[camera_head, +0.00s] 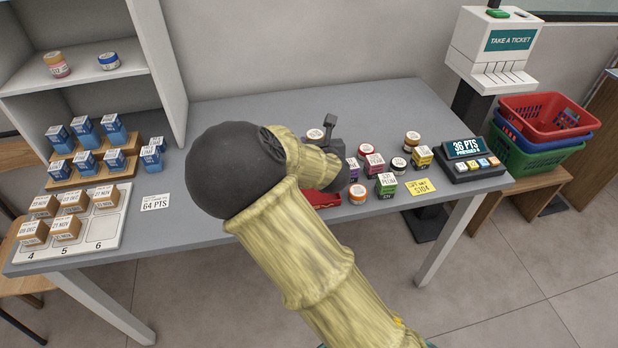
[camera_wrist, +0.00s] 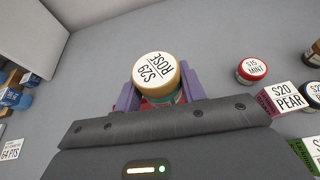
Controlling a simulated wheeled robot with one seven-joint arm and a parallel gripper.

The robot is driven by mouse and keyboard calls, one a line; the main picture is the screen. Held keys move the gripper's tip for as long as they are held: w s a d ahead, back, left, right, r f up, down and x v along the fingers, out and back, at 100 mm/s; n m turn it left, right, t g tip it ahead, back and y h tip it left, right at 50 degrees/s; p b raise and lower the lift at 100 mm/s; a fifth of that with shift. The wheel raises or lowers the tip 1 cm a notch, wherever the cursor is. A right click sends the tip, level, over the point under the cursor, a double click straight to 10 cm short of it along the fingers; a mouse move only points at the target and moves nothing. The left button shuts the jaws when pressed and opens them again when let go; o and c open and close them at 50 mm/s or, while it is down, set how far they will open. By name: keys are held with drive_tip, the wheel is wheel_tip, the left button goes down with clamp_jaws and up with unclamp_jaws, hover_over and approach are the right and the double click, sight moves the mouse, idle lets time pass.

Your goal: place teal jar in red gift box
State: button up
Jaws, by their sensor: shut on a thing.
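In the wrist view, the jar (camera_wrist: 157,72) has a gold lid with a white label reading "$29 ROSE" and a strip of teal on its side. My gripper (camera_wrist: 160,88) is shut on it, with a purple finger on each side. A red surface shows below the jar between the fingers; whether the jar touches it is unclear. In the head view, the red gift box (camera_head: 322,199) shows only as a red edge near the counter's front, mostly hidden behind my arm. My arm hides most of the gripper there.
Jars and small boxes crowd the counter right of my gripper, including a red-lidded mint jar (camera_wrist: 252,68) and a pear box (camera_wrist: 285,97). A card terminal (camera_head: 470,160) stands at the right end. Blue boxes (camera_head: 85,135) stand on wooden steps at left. The back middle counter is clear.

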wheel_tip(320, 180, down, 5)
drive_tip(key=shift+r+b, duration=0.1)
drive_tip(key=shift+b, duration=0.2)
drive_tip(key=shift+f, duration=1.9)
drive_tip(key=shift+f+b, duration=0.15)
drive_tip(key=shift+b, duration=0.2)
drive_tip(key=o, duration=0.7)
drive_tip(key=p+v, duration=0.1)
drive_tip(key=v, duration=1.1)
